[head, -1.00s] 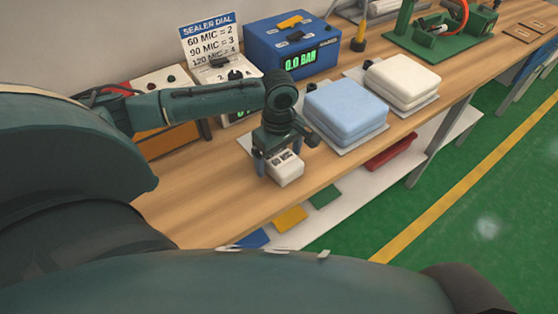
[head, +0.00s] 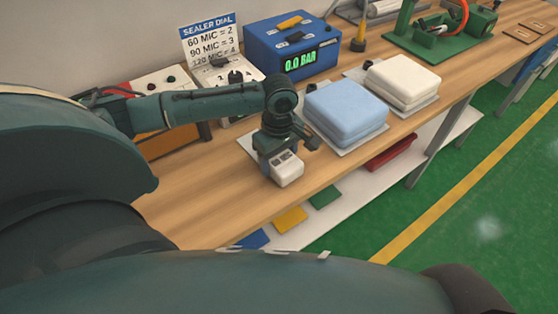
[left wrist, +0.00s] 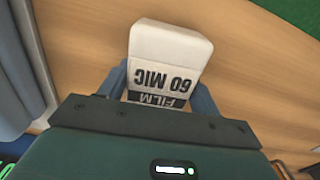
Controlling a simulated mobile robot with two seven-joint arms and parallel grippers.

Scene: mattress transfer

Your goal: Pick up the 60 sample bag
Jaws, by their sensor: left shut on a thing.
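The 60 sample bag (head: 286,168) is a small white block near the front edge of the wooden table. In the left wrist view the bag (left wrist: 168,50) shows dark print reading "60 MIC" and "FILM". My left gripper (left wrist: 160,92) has a finger on each side of the bag's printed end and is shut on it. In the head view the left gripper (head: 275,160) points down over the bag and hides part of it. I cannot tell whether the bag touches the table. My right gripper is not in view.
A light blue mattress block (head: 345,108) lies close right of my left gripper, with a white one (head: 402,78) beyond. A blue box (head: 292,48) reading 0.0 and a sealer dial sign (head: 209,40) stand behind. Bare table (head: 200,200) lies front left.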

